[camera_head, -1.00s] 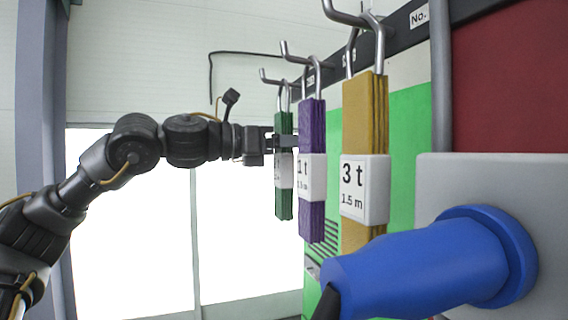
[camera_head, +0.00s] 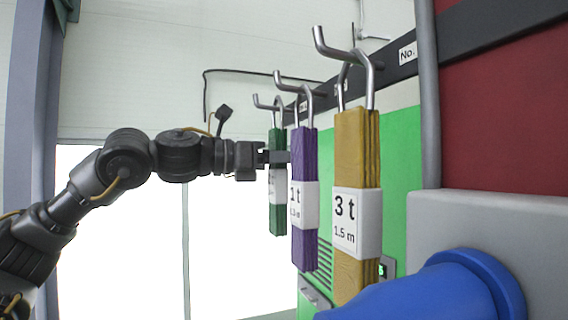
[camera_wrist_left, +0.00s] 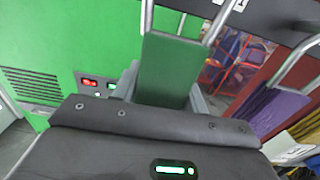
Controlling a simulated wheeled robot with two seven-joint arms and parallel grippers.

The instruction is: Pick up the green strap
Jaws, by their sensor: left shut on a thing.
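The green strap (camera_head: 277,216) hangs from a metal hook at the far end of the row, with a white label around its middle. My left gripper (camera_head: 277,157) is level with the upper part of the strap, above the label, and is shut on it. In the left wrist view the green strap (camera_wrist_left: 168,72) stands upright between the fingers, its loop still around the hook's metal rods. My right gripper is not in view.
The purple strap (camera_head: 303,246), labelled 1 t, hangs close beside the green one. The yellow strap (camera_head: 357,155), labelled 3 t, hangs nearer. Metal hooks jut from the dark rail. A blue cylindrical part (camera_head: 440,290) is at lower right.

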